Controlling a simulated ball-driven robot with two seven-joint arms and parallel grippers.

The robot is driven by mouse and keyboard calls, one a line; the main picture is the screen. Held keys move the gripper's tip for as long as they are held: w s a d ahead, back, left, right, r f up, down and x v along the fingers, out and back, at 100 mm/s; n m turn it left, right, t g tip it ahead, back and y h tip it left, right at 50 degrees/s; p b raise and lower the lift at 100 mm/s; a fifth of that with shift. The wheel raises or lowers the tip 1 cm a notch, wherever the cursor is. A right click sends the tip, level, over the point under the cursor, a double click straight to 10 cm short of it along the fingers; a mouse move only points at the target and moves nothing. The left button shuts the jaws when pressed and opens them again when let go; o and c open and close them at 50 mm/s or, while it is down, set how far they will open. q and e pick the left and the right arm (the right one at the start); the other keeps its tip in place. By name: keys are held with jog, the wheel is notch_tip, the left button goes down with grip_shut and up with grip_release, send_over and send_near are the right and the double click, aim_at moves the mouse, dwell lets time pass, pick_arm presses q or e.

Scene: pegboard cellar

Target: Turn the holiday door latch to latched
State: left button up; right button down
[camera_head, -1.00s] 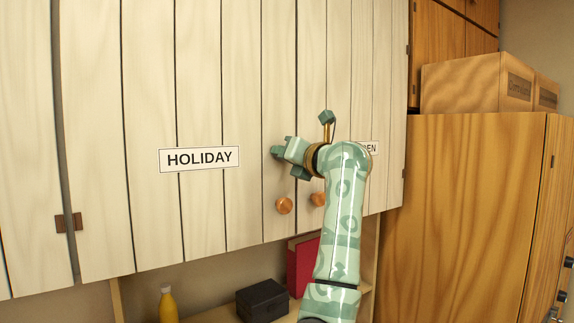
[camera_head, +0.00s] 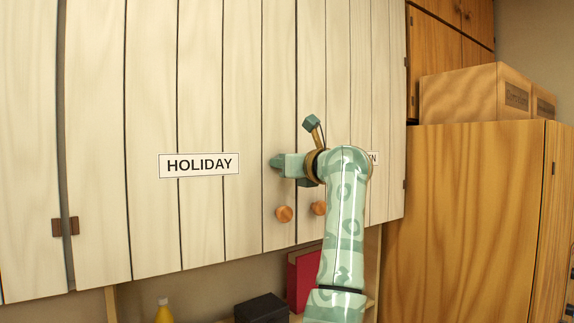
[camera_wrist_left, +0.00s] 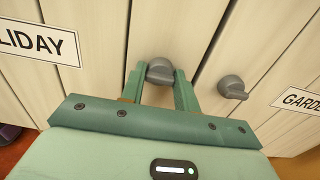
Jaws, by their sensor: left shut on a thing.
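The holiday door (camera_head: 205,215) is a pale plank door with a HOLIDAY label (camera_head: 199,164); the label also shows in the left wrist view (camera_wrist_left: 38,42). My left gripper (camera_head: 280,165) is up against the door, right of the label. In the left wrist view its fingers (camera_wrist_left: 160,80) are shut on the holiday door latch (camera_wrist_left: 160,71), a dark grey turn-piece. The gripper hides this latch in the head view, and its exact angle is hard to tell. My right gripper is not in view.
A second grey latch (camera_wrist_left: 232,87) sits on the neighbouring door beside a GARDEN label (camera_wrist_left: 299,101). Two copper knobs, left (camera_head: 284,214) and right (camera_head: 319,208), are below my gripper. A red binder (camera_head: 303,278) and dark box (camera_head: 262,308) stand on the shelf beneath.

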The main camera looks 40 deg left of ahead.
pick_arm(q)
jog(key=shift+f, duration=0.1)
jog(key=o, duration=1)
jog(key=shift+c, duration=0.2)
jog(key=b+v, duration=0.4)
jog(key=v, duration=1.2)
jog(key=shift+b, duration=0.35)
jog(key=shift+d, duration=0.1)
